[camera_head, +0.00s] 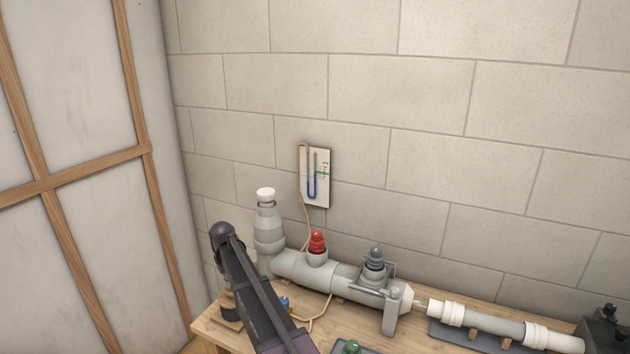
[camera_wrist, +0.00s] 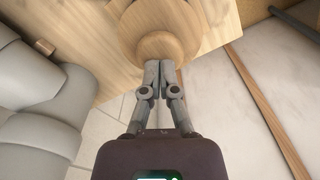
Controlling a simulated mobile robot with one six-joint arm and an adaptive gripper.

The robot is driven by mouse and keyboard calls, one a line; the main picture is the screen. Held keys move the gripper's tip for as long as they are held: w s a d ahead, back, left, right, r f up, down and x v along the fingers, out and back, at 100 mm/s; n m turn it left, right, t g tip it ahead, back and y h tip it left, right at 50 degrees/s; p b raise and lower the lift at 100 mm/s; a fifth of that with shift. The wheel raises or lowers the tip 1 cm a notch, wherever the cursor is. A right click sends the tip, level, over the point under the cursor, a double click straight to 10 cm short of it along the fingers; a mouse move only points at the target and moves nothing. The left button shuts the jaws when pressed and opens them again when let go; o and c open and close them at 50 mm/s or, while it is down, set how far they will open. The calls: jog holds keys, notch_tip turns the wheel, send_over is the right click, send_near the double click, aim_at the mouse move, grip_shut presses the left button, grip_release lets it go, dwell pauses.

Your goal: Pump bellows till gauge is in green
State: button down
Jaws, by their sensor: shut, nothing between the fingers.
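The gauge (camera_head: 314,176) is a small board on the block wall with a U-shaped tube, blue liquid and a green mark on its right. The liquid level against the mark is too small to read surely. The bellows (camera_head: 231,306), dark with wood, stands at the bench's left end, partly hidden by my arm. In the wrist view a round wooden knob on a wider wooden disc (camera_wrist: 164,45), apparently the bellows' top, lies just beyond my gripper (camera_wrist: 160,68). My gripper is shut and empty, its fingertips at or against the knob; contact is unclear. In the head view my arm hides the gripper.
A grey pipe (camera_head: 300,268) with a red plug (camera_head: 317,241) and a dark grey plug (camera_head: 375,258) runs along the wooden bench (camera_head: 345,330). A white-capped upright pipe (camera_head: 266,222) stands behind my arm. A thin hose leads up to the gauge. A framed partition (camera_head: 80,170) closes the left.

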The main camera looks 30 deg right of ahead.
aim_at(231, 290)
jog(key=shift+f+b, duration=1.45)
jog(key=shift+f, duration=0.1)
jog(key=shift+r+p, duration=2.45)
jog(key=shift+f, duration=0.15)
jog(key=shift+f+b, duration=2.35)
jog(key=shift+b, duration=0.15)
jog(key=shift+r+p, duration=2.5)
jog(key=s+m, duration=0.1)
jog(key=s, duration=2.8)
jog(key=shift+s+d, duration=0.15)
jog(key=shift+d, duration=0.1)
